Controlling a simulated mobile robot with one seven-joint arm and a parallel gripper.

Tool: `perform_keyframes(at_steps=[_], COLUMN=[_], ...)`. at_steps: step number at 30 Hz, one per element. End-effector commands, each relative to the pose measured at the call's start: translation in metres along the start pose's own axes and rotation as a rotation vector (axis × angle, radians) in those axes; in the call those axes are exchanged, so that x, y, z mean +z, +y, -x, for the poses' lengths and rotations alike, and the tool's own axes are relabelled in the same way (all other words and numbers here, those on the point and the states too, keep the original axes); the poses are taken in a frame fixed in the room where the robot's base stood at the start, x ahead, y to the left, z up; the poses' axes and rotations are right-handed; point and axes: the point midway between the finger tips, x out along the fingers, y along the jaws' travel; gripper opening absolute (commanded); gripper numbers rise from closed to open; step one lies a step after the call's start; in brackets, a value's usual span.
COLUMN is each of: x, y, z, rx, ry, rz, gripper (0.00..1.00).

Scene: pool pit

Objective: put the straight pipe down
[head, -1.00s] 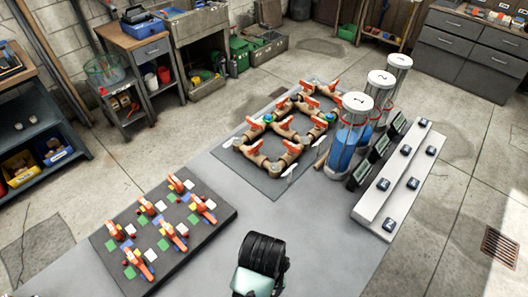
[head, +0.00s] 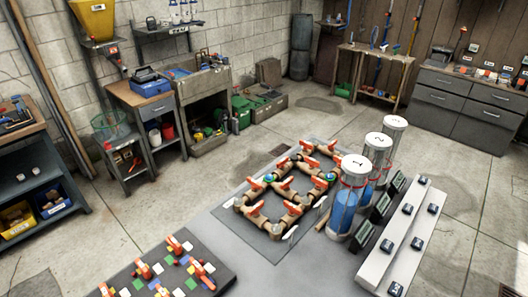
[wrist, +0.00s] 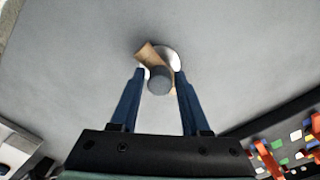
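My gripper (wrist: 160,74) shows only in the wrist view, its two blue fingers apart above the grey bench surface. Between the fingertips is a short tan pipe piece (wrist: 148,54) with a round dark grey end (wrist: 158,81); I take it for the straight pipe. A pale disc (wrist: 168,57) shows just behind it. I cannot tell whether the fingers press on the piece or whether it touches the surface. In the head view, a loop of tan pipes with orange-handled valves (head: 285,185) lies on a dark mat (head: 232,224). My gripper is outside that view.
A dark board (head: 222,270) with orange-handled parts and coloured squares is at lower left; it also shows in the wrist view (wrist: 290,150). Numbered clear cylinders (head: 346,212) and a white step (head: 402,250) stand right of the mat. The grey bench (head: 300,270) between is clear.

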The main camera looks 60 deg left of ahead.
Motion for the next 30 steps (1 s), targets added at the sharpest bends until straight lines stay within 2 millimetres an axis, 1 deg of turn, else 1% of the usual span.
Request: perform_keyframes(at_steps=[1, 5, 6, 7, 19, 22, 26, 30], x=[0.000, 0.000, 0.000, 0.000, -0.001, -0.001, -0.001, -0.002], y=[0.000, 0.000, 0.000, 0.000, 0.000, 0.001, 0.001, 0.001], z=[0.000, 0.000, 0.000, 0.000, 0.001, 0.005, 0.022, 0.051], rx=[0.000, 0.000, 0.000, 0.000, 0.001, 0.002, 0.002, 0.003], ry=[0.000, 0.000, 0.000, 0.000, 0.002, 0.004, 0.005, 0.006], rz=[0.000, 0.000, 0.000, 0.000, 0.000, 0.000, 0.000, 0.000], gripper=[0.35, 0.12, 0.05, 0.00, 0.00, 0.00, 0.00, 0.00])
